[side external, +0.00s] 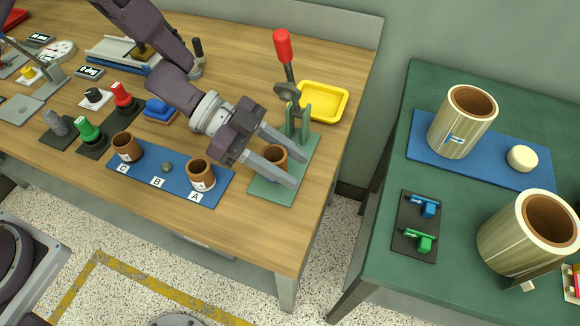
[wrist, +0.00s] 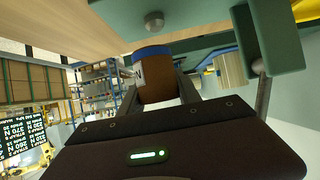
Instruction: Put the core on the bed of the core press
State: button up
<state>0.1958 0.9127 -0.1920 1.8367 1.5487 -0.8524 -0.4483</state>
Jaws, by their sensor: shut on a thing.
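The core, a brown hollow cylinder (side external: 274,155), is between the two fingers of my gripper (side external: 296,166), which is shut on it. It also shows in the wrist view (wrist: 157,88), with part of a pale label at its left side. In the side view the core is upright over the green bed plate (side external: 264,192) of the core press (side external: 303,117), in front of its posts. I cannot tell whether its bottom touches the bed. The press has a raised lever with a red handle (side external: 282,46). The near finger hides the lower part of the core.
A blue board (side external: 180,186) marked A, B and C bears brown cores at C (side external: 127,147) and A (side external: 200,174); B holds only a small grey knob (side external: 166,167). A yellow tray (side external: 322,101) lies behind the press. The table's right edge is close by.

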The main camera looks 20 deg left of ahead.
jog(key=shift+w, duration=0.7)
jog(key=shift+s+f, duration=0.1)
jog(key=shift+f, duration=1.65)
jog(key=o, duration=1.3)
jog(key=shift+f, duration=0.1)
jog(key=v, duration=1.2)
